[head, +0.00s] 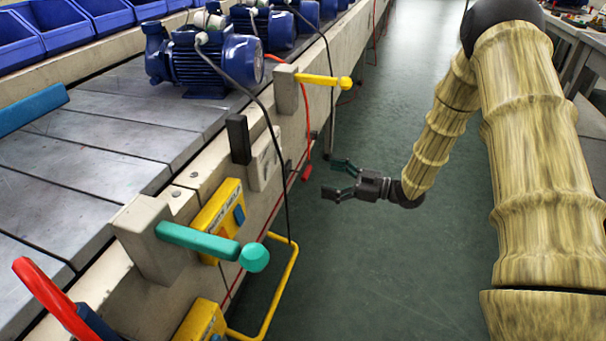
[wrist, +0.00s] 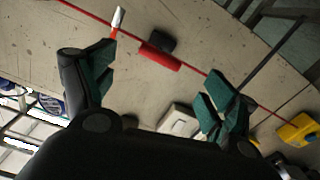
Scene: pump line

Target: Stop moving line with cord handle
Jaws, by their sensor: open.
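A red cord hangs down the side of the line, with a red handle (head: 306,173) at its lower end. In the wrist view a red handle (wrist: 158,56) lies along a taut red cord (wrist: 97,18) beside a small dark block; I cannot tell if it is the same handle. My gripper (head: 338,180) is open and empty, just right of the hanging handle and apart from it. In the wrist view the open fingers (wrist: 158,82) stand either side of the red handle's direction, with nothing between them. The line (head: 90,110) carries blue motors (head: 205,62).
A teal lever (head: 200,240), a yellow lever (head: 315,79) and a yellow bent rail (head: 283,285) stick out from the line's side. Yellow control boxes (head: 217,215) and a black cable hang there.

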